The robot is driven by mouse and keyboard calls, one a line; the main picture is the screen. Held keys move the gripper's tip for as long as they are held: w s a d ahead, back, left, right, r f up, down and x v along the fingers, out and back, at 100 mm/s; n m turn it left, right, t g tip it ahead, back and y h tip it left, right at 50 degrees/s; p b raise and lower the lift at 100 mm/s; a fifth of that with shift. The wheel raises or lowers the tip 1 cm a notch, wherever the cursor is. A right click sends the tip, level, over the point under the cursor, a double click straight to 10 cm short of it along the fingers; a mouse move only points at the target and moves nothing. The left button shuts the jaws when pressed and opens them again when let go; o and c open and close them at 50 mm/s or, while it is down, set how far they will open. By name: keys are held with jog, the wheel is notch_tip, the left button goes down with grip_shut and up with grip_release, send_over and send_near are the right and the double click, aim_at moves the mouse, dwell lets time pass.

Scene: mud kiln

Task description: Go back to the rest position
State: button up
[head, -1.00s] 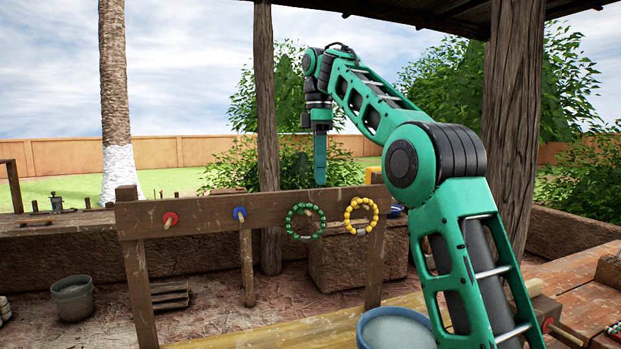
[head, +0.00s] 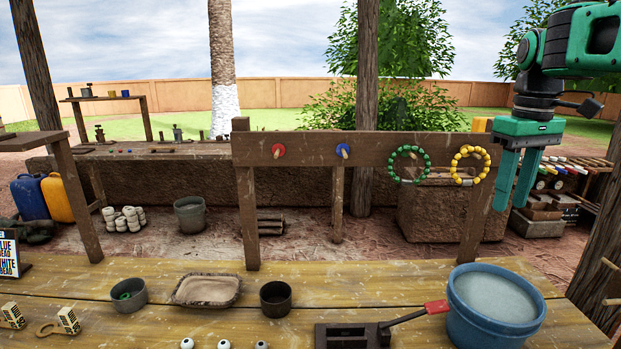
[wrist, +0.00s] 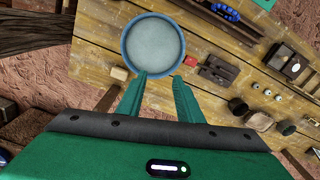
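My gripper (head: 511,205) hangs at the right of the head view, fingers pointing down. Its two green fingers are apart with nothing between them. In the wrist view my gripper (wrist: 159,76) also shows open and empty, with the blue bucket (wrist: 153,45) just beyond the fingertips. In the head view the gripper is above the blue bucket (head: 492,325) and to the right of the peg board (head: 380,146). A green bead ring (head: 395,155) and a yellow bead ring (head: 487,157) hang on the board's right half, apart from the gripper.
A red peg disc (head: 279,150) and a blue one (head: 343,151) sit on the board's left half. The wooden table (head: 380,279) holds a grey bowl (head: 128,295), a shallow tray (head: 238,290), a dark cup (head: 275,299) and a red-handled tool (head: 436,307). A roof post stands at the right.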

jog(key=s+d+f+m, duration=0.1)
jog(key=s+f+m, duration=0.3)
jog(key=s+f, duration=0.6)
jog(key=s+d+f+m, duration=0.1)
jog(key=s+f+m, duration=0.4)
jog(key=s+f, duration=0.5)
jog(key=s, duration=0.5)
jog(key=shift+d+f+m, duration=0.15)
jog(key=shift+d+m, duration=0.05)
jog(key=shift+m, duration=0.1)
jog(key=shift+w+f, duration=0.2)
jog(key=shift+w, duration=0.4)
